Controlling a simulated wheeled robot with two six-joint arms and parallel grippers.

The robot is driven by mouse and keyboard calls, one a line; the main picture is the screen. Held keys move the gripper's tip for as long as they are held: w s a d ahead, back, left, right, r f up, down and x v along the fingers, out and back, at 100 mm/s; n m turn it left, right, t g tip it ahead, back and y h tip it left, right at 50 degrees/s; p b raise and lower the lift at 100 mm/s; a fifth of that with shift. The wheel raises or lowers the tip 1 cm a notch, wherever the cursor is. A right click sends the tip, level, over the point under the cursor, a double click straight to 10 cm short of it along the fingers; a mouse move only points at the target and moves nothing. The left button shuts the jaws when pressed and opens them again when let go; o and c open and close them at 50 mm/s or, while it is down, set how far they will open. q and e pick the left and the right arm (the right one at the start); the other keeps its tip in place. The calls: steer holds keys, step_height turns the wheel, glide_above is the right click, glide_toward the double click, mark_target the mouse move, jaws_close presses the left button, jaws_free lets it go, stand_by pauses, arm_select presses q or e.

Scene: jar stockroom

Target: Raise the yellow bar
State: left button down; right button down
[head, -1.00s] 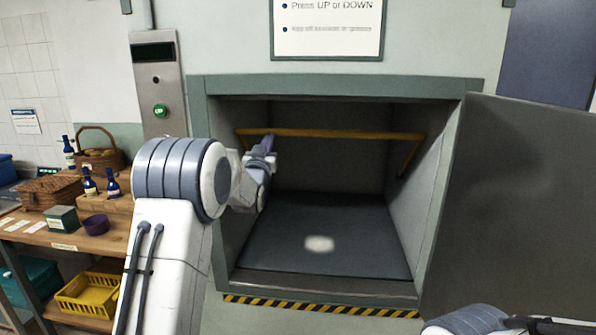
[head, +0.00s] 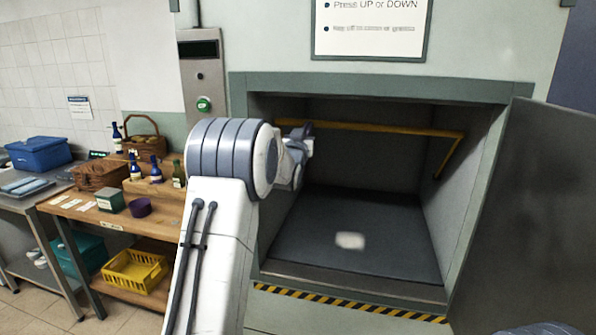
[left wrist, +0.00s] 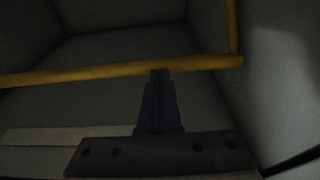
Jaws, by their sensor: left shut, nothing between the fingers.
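The yellow bar (head: 385,127) runs across the upper part of the open hoist compartment (head: 352,228). Its right arm slopes down to a pivot at the right wall. My left gripper (head: 306,130) is inside the compartment near the bar's left end. In the left wrist view the bar (left wrist: 80,74) crosses the picture and bends upward at its right end. The shut, empty fingers of my left gripper (left wrist: 159,73) reach the bar's lower edge there; I cannot tell whether they touch it. My right gripper is not in view.
An open grey door (head: 535,200) stands at the right of the compartment. A panel with a green button (head: 204,104) is on the wall at the left. A wooden table (head: 75,215) holds baskets and bottles. The compartment floor is clear except for a pale patch.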

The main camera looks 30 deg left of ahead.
arm_select(q)
steer(key=f+b+v, duration=0.1)
steer(key=b+v, duration=0.5)
steer(key=v, duration=0.8)
steer(key=s+d+f+m+g+h+p, duration=0.1)
steer(key=s+d+f+m+g+h, duration=0.15)
steer(key=d+f, duration=0.4)
steer(key=s+d+f+m+g+h, duration=0.15)
steer(key=s+d+f+g, duration=0.25)
steer(key=d, duration=0.6)
steer(key=s+d+f+m+g+h+p, duration=0.1)
steer(key=s+d+f+g+h, duration=0.3)
steer(key=d, duration=0.4)
steer(key=s+d+f+m+g, duration=0.1)
steer(key=s+f+g, duration=0.2)
steer(key=s, duration=0.6)
steer(key=s+d+f+m+g+y, duration=0.1)
steer(key=s+d+f+m+g, duration=0.1)
steer(key=s, duration=0.7)
steer(key=s+d+f+m+g+y, duration=0.1)
steer(key=s+f+g, duration=0.3)
steer(key=s, duration=0.6)
steer(key=shift+d+m+p, duration=0.35)
steer(key=shift+d+m, duration=0.15)
steer(key=shift+d, duration=0.2)
steer(key=shift+f+g, duration=0.1)
steer(key=shift+g, duration=0.15)
